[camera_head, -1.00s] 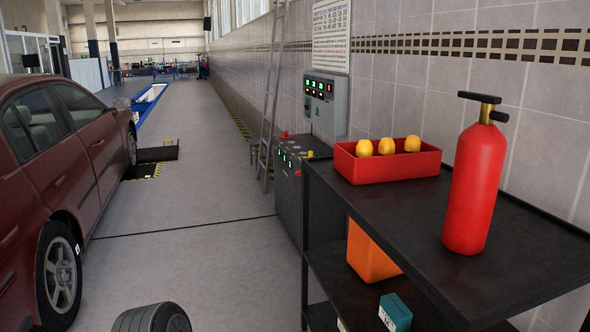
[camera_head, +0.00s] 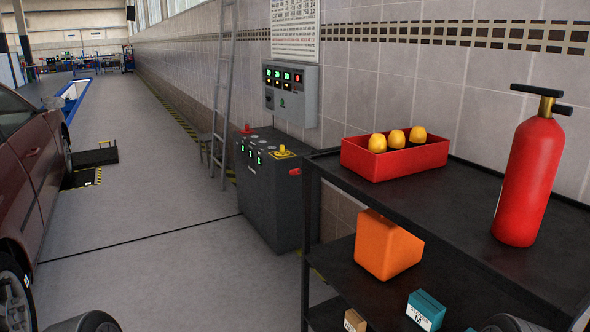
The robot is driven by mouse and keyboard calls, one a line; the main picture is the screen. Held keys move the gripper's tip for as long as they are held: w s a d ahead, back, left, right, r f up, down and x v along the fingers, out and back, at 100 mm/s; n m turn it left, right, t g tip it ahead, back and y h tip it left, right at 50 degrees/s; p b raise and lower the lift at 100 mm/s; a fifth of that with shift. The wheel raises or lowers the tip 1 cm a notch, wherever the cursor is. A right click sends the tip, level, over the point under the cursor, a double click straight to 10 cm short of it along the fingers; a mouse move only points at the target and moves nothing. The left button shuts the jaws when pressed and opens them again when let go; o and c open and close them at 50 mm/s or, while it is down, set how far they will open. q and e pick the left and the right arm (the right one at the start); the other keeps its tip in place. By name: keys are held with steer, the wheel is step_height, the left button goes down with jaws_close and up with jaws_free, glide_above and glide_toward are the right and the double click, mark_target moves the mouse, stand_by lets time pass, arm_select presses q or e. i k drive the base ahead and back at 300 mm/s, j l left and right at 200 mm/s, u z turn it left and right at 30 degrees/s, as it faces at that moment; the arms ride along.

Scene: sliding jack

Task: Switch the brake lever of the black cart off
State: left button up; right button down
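Neither gripper is in view. Grey rounded shapes at the bottom left and bottom right edges look like parts of my arms, with no fingers showing.
The cart bears a red bin (camera_head: 395,160) of yellow items, a fire extinguisher (camera_head: 530,175), an orange container (camera_head: 385,245) and small boxes. A dark control cabinet (camera_head: 275,205) stands behind it. A red car (camera_head: 35,175) is left; the floor between is clear.

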mark_target(297, 171)
steer(key=i+j+z, duration=0.1)
steer(key=i+j, duration=0.25)
steer(key=j, duration=0.15)
steer(key=i+j+z, duration=0.1)
steer(key=i+j, duration=0.25)
steer(key=j, duration=0.15)
steer(key=i+j+z, duration=0.1)
steer(key=i+j, duration=0.25)
steer(key=j, duration=0.2)
steer(key=i+j+z, duration=0.1)
steer(key=i+j, duration=0.2)
steer(key=j, duration=0.25)
steer(key=i+j, duration=0.3)
steer(key=j, duration=0.25)
steer(key=i+j+z, duration=0.15)
steer(key=j, duration=0.45)
steer(key=i+j+z, duration=0.1)
steer(key=i+j, duration=0.3)
steer(key=j, duration=0.2)
steer(key=i+j+z, duration=0.1)
steer(key=j, duration=0.55)
steer(key=i, duration=0.1)
